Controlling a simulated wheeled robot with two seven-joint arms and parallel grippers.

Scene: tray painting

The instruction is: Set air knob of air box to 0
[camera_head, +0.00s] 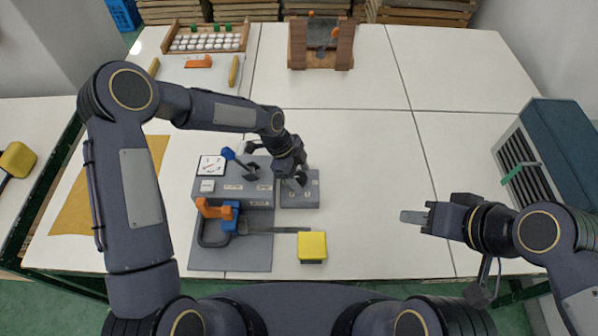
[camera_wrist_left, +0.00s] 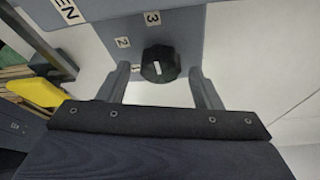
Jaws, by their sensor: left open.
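The air box is a low grey box (camera_head: 300,200) at the right end of a larger grey console. Its air knob (camera_wrist_left: 160,64) is black and faceted, with a white mark, in the left wrist view. Labels 1, 2 and 3 curve around its left and far side. I see no 0 label, and the exact setting is unclear. My left gripper (camera_head: 298,174) is over the air box; in the wrist view its open fingers (camera_wrist_left: 160,76) stand on either side of the knob, with gaps visible. My right gripper (camera_head: 418,217) is over the table to the right, seen edge-on, with nothing visible in it.
The console (camera_head: 233,190) has a gauge and a blue lever. An orange-and-blue tool (camera_head: 218,212) and a yellow block (camera_head: 312,246) are in front. A vented blue-grey box (camera_head: 545,150) stands at right. The table's middle is clear.

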